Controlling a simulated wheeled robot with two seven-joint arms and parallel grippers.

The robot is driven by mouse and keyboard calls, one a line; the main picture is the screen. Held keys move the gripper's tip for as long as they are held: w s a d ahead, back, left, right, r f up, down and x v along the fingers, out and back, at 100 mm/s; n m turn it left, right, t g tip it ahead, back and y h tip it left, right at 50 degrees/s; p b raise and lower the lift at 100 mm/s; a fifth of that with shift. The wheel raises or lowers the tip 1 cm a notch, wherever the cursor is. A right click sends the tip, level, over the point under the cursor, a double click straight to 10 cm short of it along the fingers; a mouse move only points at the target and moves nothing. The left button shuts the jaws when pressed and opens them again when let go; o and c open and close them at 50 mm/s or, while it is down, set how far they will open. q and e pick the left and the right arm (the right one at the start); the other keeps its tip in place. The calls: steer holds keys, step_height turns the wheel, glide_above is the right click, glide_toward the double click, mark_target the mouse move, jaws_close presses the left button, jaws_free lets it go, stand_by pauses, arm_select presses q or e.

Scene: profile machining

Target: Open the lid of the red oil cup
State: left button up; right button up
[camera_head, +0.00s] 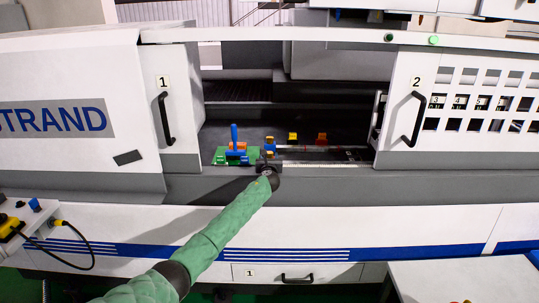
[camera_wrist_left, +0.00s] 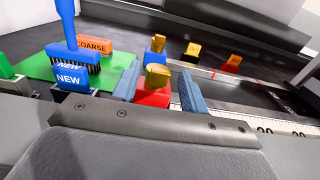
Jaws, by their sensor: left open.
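The red oil cup (camera_wrist_left: 153,98) has a yellow lid (camera_wrist_left: 157,76) on its top in the left wrist view. My left gripper (camera_wrist_left: 160,84) is open, with one blue-grey finger on each side of the cup and lid. Gaps show between the lid and both fingers. The lower part of the cup is hidden behind the gripper body. In the head view my left gripper (camera_head: 268,165) is at the front edge of the machine opening, and the cup is mostly hidden there. My right gripper is in neither view.
A blue brush (camera_wrist_left: 67,40), a blue block marked NEW (camera_wrist_left: 72,78) and an orange block marked COARSE (camera_wrist_left: 95,45) stand left on a green mat (camera_wrist_left: 38,68). A blue cup (camera_wrist_left: 155,55) stands behind. Yellow (camera_wrist_left: 193,49) and orange-red (camera_wrist_left: 232,62) blocks lie farther right.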

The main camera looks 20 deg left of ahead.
arm_select(q)
steer(key=shift+x, duration=0.95)
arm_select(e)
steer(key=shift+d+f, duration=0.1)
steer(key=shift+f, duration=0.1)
arm_select(q)
steer(key=shift+c, duration=0.2)
jaws_close()
steer(key=shift+r+p, duration=0.1)
steer(key=shift+p, duration=0.2)
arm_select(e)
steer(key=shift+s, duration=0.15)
